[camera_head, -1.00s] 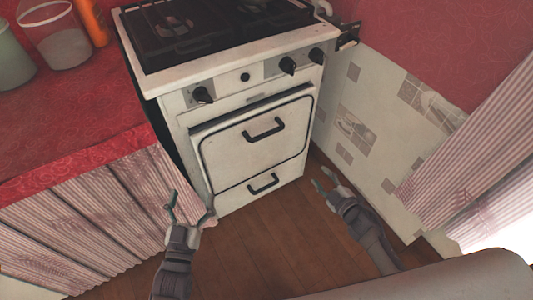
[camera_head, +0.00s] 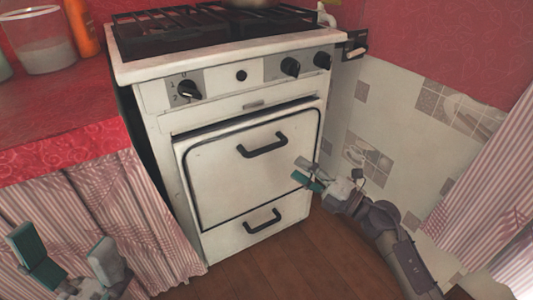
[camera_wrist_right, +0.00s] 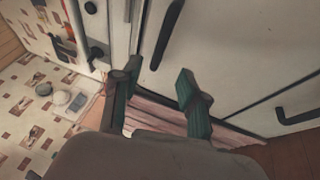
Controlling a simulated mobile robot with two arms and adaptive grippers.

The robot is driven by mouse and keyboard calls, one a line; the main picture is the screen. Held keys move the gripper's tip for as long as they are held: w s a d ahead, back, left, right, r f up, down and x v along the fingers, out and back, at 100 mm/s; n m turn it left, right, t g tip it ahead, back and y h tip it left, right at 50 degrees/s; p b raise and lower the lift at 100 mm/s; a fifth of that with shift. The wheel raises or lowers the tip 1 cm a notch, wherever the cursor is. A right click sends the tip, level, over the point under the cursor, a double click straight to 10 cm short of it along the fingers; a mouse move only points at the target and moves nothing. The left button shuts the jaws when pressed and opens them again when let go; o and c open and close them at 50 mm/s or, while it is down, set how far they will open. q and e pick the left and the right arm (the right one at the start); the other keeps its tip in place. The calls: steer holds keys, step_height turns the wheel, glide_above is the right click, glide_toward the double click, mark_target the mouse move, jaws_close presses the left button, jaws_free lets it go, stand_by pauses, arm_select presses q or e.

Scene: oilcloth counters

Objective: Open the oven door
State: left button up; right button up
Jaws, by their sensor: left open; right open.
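The white oven door (camera_head: 225,180) is on the front of the stove, with a black bar handle (camera_head: 262,145) near its top. Its top edge stands slightly proud of the stove front; I cannot tell whether it is ajar. My right gripper (camera_head: 307,172) is open and empty, just right of the handle and a little lower, apart from it. In the right wrist view, the handle (camera_wrist_right: 166,35) lies ahead of the open fingers (camera_wrist_right: 156,98), between them in the picture. My left gripper (camera_head: 66,252) is open and empty at the lower left, before the striped curtain.
A lower drawer has its own black handle (camera_head: 262,222). Black knobs (camera_head: 189,90) line the panel above the door. A red counter (camera_head: 65,125) with a curtain (camera_head: 150,215) stands left; a tiled wall (camera_head: 400,140) stands close on the right. Wooden floor (camera_head: 300,250) is clear in front.

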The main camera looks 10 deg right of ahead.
mark_target(266, 149)
steer(key=b+x, duration=0.2)
steer(key=x, duration=0.9)
steer(key=shift+w+a, duration=0.1)
steer(key=shift+w, duration=0.05)
jaws_close()
